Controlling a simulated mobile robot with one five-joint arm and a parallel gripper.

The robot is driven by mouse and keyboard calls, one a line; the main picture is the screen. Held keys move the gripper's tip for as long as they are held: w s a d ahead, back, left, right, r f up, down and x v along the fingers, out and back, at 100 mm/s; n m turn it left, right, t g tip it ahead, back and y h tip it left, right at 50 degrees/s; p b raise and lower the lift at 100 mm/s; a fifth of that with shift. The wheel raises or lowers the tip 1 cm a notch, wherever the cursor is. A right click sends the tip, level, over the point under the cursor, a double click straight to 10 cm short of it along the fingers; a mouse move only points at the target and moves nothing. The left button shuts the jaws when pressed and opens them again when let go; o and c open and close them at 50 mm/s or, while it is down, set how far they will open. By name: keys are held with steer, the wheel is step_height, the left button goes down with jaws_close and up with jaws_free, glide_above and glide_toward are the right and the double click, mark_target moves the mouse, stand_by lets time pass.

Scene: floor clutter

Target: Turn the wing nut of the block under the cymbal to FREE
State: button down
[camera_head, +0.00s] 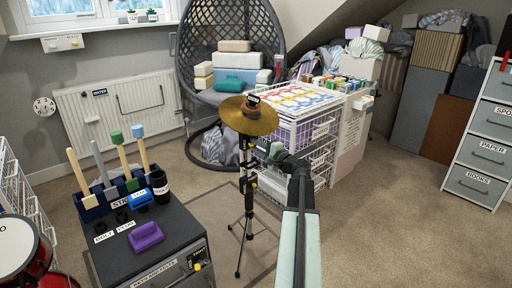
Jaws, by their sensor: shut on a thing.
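A brass cymbal (241,121) sits tilted on top of a black stand (248,205) with tripod legs on the floor. The block under the cymbal (245,145) is a dark clamp on the stand's upper tube. My gripper (262,152) reaches in from the right at the height of this block and is shut on the wing nut at its right side. The jaws mostly hide the wing nut, so its angle and any FREE marking cannot be read.
White wire drawers (320,145) stand close behind the gripper. A dark cabinet (165,240) with mallets and a purple object (147,236) is at the left front. A hanging egg chair (232,60) is behind. Carpet is open at the right.

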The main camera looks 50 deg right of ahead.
steer(key=shift+a+n, duration=0.1)
steer(key=shift+n, duration=0.2)
steer(key=c, duration=1.5)
jaws_free()
steer(key=s, duration=0.7)
steer(key=shift+s+a, duration=0.25)
steer(key=shift+s, duration=0.15)
